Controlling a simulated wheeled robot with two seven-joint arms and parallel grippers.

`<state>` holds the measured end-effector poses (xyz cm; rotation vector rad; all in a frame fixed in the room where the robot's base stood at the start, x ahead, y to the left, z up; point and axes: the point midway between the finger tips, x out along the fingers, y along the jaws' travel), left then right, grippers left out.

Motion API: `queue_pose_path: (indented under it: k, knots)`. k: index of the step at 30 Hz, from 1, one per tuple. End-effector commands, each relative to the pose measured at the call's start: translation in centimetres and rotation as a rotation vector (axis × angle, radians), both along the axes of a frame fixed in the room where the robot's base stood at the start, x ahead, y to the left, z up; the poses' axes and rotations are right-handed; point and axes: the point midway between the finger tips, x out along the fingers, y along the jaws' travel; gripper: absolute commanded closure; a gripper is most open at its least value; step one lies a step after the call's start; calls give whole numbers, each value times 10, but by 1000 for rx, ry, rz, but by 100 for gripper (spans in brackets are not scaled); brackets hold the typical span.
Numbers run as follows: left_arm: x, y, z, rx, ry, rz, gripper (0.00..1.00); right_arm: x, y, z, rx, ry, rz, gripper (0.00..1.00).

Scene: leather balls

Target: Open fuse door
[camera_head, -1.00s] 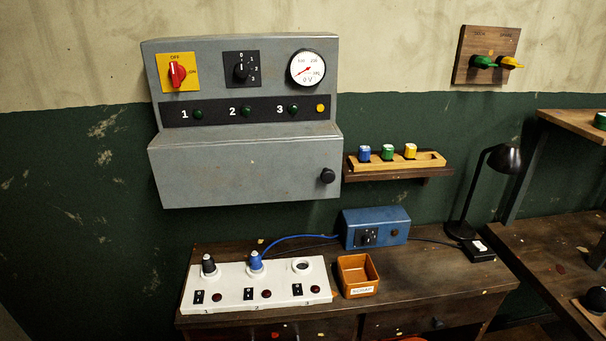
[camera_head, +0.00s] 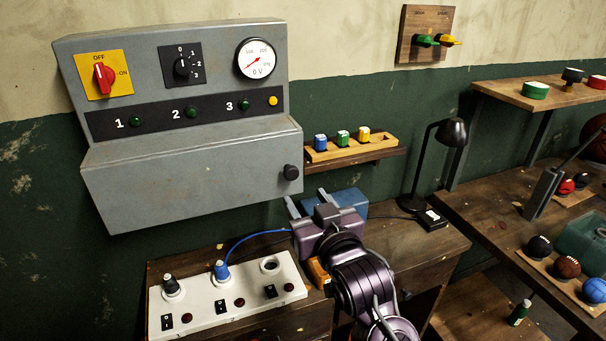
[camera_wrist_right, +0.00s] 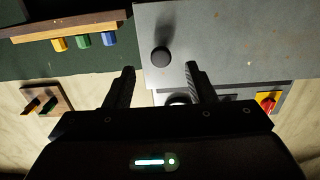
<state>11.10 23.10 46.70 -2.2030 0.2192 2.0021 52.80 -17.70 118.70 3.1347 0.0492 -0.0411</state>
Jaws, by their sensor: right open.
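The fuse door (camera_head: 190,180) is the closed grey front of the lower wall cabinet. Its round black knob (camera_head: 291,172) sits at the right end of the door. My right gripper (camera_head: 306,204) is open and empty, below the knob and a little to its right, apart from it. In the right wrist view, the picture is upside down; the knob (camera_wrist_right: 161,57) appears beyond and between the two fingers (camera_wrist_right: 155,85), with the grey door (camera_wrist_right: 215,45) around it. My left gripper is not in view.
A red switch (camera_head: 104,77) and a gauge (camera_head: 257,59) are on the cabinet above the door. A shelf (camera_head: 375,155) with coloured fuses is right of the knob. A white socket panel (camera_head: 225,302) and lamp (camera_head: 451,132) stand below and right.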

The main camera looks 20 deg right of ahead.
Motion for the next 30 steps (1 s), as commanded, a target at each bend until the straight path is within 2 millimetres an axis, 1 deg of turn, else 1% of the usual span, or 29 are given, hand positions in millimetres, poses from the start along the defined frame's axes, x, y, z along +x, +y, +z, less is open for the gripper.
queue_pose_path:
  k: [1, 3, 5, 12, 15, 18, 22, 28, 30]
  knots:
    - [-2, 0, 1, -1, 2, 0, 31, 0, 1, 8, 4, -20, 2, 50]
    - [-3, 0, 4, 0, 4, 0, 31, 4, 1, 13, 6, -30, 2, 50]
    - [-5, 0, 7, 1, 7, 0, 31, 12, 1, 14, 5, -29, 1, 50]
    - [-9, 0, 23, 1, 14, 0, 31, 51, 2, 14, 6, -27, 1, 50]
    - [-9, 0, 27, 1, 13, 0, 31, 64, 3, 13, 6, -27, 2, 50]
    - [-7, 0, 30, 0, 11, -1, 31, 72, 3, 11, 6, -26, 2, 50]
    - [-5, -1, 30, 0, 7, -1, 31, 76, 3, 10, 6, -25, 3, 50]
    - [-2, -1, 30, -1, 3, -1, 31, 76, 4, 9, 6, -25, 3, 50]
    - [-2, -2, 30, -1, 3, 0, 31, 76, 4, 9, 6, -25, 3, 59]
